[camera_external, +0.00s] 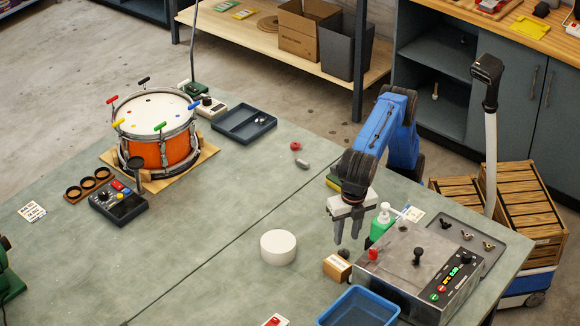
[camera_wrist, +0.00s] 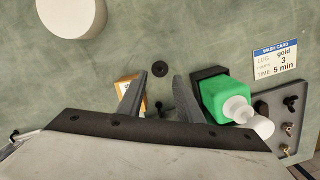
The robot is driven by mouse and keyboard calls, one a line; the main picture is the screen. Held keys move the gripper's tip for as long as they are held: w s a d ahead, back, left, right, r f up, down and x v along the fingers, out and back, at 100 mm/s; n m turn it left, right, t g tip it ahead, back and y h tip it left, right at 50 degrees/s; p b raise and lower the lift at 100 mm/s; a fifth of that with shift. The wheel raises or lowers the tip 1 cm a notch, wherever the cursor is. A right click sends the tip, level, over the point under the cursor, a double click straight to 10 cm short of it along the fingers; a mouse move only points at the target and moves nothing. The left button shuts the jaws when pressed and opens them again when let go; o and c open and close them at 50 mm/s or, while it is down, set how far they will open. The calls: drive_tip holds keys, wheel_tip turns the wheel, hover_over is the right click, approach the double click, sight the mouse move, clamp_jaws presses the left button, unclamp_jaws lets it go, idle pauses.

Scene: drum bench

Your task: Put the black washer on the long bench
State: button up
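The grey-green bench (camera_external: 215,240) runs across the external view, with a seam. Whether it is the long bench I cannot tell.
Close by stand the cardboard box (camera_external: 337,268), a green pump bottle (camera_external: 379,228), a white round block (camera_external: 278,247), a blue bin (camera_external: 358,308) and a control box (camera_external: 415,265). A grey tray (camera_external: 489,256) holds small parts. The bench middle is mostly clear; an orange drum (camera_external: 160,150) stands left.

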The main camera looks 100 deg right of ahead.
drive_tip(key=shift+s+a+r, duration=0.1)
drive_tip(key=shift+a+r, duration=0.1)
drive_tip(key=shift+r, duration=1.3)
drive_tip(key=shift+s+a+r, duration=0.1)
drive_tip(key=shift+a+r, duration=0.05)
drive_tip(key=shift+r, duration=1.3)
drive_tip(key=shift+w, duration=0.1)
